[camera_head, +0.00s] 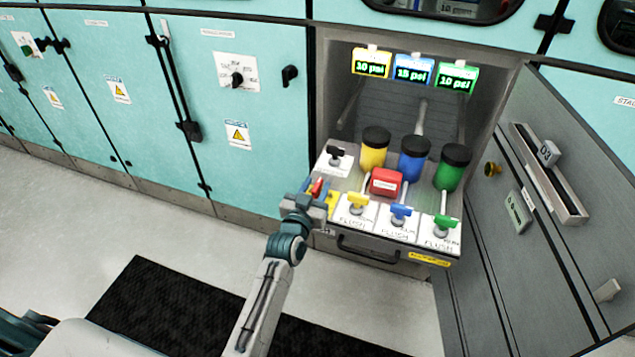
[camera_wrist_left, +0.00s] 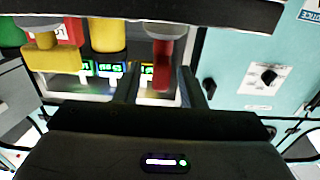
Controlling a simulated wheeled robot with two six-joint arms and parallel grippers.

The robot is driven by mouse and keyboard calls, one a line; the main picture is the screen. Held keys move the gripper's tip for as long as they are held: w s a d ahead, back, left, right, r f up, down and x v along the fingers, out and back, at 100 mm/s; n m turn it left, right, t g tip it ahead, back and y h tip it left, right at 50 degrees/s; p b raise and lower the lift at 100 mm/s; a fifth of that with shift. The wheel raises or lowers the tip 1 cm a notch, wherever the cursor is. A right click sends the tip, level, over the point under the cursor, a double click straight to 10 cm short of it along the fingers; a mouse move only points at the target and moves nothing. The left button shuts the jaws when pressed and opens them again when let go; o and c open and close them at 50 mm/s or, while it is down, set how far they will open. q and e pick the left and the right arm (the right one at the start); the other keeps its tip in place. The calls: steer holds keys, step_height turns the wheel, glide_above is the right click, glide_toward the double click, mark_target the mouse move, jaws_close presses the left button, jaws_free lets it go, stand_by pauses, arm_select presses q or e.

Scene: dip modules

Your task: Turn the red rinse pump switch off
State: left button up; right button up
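The red rinse pump switch (camera_head: 317,187) is at the left front of the pulled-out drawer panel, partly hidden by my left gripper (camera_head: 311,203). In the left wrist view the red switch handle (camera_wrist_left: 162,66) hangs between the two finger tips of my left gripper (camera_wrist_left: 161,88). The fingers stand apart on either side of it, with a gap visible on each side. I cannot tell whether either finger touches it. My right gripper is in neither view.
Yellow (camera_head: 357,202), blue (camera_head: 401,213) and green (camera_head: 444,224) flush valves stand right of my left gripper. Behind them are a red box (camera_head: 385,182) and several black-capped bottles. A black-handled switch (camera_head: 335,154) is behind. An open cabinet door (camera_head: 575,150) bounds the right side.

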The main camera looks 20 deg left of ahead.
arm_select(q)
steer(key=shift+w, duration=0.75)
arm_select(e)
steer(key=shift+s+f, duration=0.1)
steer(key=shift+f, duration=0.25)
arm_select(q)
jaws_close()
